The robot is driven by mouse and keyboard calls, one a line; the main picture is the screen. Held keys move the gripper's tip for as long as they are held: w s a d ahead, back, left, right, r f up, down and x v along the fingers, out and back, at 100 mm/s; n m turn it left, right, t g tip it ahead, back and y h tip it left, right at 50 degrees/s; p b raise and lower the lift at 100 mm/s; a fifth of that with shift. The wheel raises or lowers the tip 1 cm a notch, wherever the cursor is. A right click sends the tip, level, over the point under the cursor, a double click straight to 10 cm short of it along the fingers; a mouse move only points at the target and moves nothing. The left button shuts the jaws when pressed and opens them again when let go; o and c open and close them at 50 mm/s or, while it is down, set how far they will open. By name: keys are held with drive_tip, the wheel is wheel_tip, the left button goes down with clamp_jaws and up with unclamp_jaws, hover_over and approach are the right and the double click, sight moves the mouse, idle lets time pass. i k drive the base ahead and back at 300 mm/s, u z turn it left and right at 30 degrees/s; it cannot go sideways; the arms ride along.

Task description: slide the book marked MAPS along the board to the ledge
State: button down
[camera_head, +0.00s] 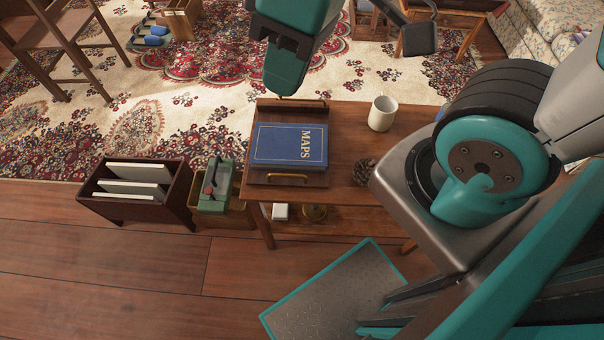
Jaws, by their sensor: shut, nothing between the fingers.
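The blue book marked MAPS (275,146) lies flat on a wooden board (300,180) on a small wooden table. Its gold lettering runs along the right side of the cover. A raised wooden strip (312,104), which looks like the ledge, crosses the board's far end. A bare strip of wood shows between it and the book. My teal gripper (283,90) is shut and empty. It hangs just beyond the book, in line with the ledge; its height above the board is hard to tell.
A white mug (382,113) stands on the table to the right of the board. A pine cone (364,170) lies nearer. A brass handle (287,177) is at the board's near end. A dark file box (135,188) and a green case (214,190) stand on the floor at left.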

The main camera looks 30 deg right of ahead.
sight(276, 145)
drive_tip(key=u, duration=2.2)
drive_tip(key=i, duration=2.15)
drive_tip(key=z, duration=3.6)
